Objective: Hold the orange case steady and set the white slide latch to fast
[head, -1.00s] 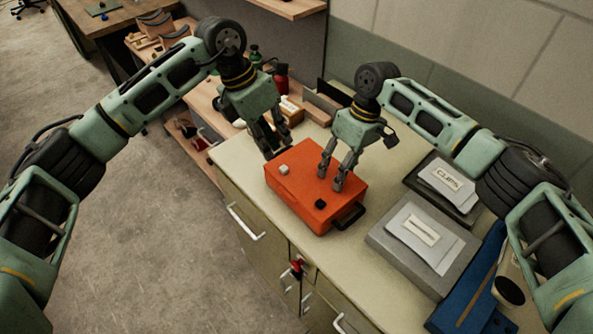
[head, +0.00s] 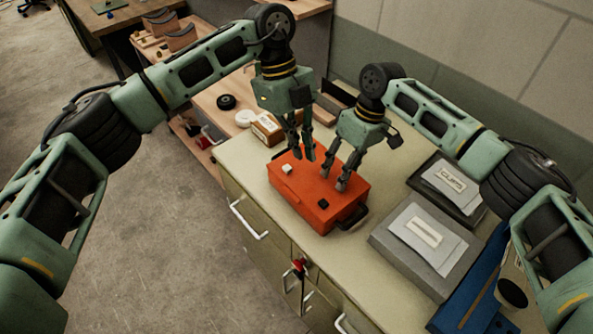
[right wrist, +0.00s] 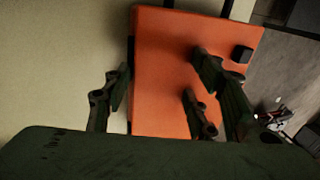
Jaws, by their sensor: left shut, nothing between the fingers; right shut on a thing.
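The orange case (head: 308,207) lies closed on the pale cabinet top, and it fills the middle of the right wrist view (right wrist: 165,65). On its top are a small white slide latch (head: 287,168), towards the left end, and a small black block (head: 323,203), nearer the dark handle (head: 352,217). The latch's setting is too small to read. My right gripper (head: 333,181) is shut on the case at its wall-side edge. My left gripper (head: 304,156) is shut and empty, pointing down by the case's far left end, right of the latch; contact cannot be told.
A grey box with pale sheets (head: 385,245) and a dark tray labelled CLIPS (head: 430,205) stand right of the case. A blue case (head: 468,290) is beyond, at the lower right. A cardboard box (head: 267,130) stands behind the left gripper. The cabinet's front strip is clear.

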